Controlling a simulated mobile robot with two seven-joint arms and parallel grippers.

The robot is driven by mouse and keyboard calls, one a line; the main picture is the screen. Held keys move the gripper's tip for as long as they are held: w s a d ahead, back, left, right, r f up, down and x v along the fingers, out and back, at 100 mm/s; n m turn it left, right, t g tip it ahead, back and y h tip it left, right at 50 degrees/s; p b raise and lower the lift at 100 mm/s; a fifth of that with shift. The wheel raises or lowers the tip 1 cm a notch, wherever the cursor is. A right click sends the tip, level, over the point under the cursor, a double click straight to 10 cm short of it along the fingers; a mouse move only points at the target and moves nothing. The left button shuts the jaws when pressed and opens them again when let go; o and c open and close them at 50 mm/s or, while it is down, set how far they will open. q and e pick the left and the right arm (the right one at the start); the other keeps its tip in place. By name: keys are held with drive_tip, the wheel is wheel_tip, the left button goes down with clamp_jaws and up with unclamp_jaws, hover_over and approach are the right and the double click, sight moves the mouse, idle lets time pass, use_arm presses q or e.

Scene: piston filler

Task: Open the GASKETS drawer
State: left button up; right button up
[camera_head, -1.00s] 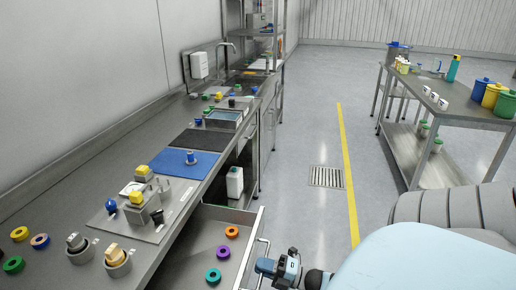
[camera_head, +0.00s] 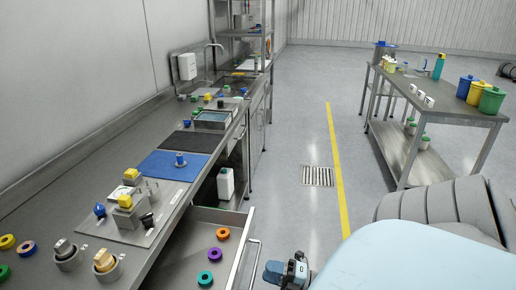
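A steel drawer (camera_head: 205,222) under the bench stands pulled out, with its inside in view. No label can be read. My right gripper (camera_head: 273,272) is just right of the handle, with a small gap between them in the picture. Its fingers are small and seen from behind, so whether they are open or shut cannot be told. My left gripper is out of view.
The bench top holds a steel plate with fittings (camera_head: 150,222), a blue mat (camera_head: 165,168) and several coloured rings. A white container (camera_head: 225,184) stands below the bench. A steel table (camera_head: 440,110) with buckets is at the right. The floor (camera_head: 295,215) between is clear.

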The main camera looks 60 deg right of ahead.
drive_tip(key=v, duration=0.8)
drive_tip(key=shift+s+d, duration=0.2)
drive_tip(key=shift+s, duration=0.15)
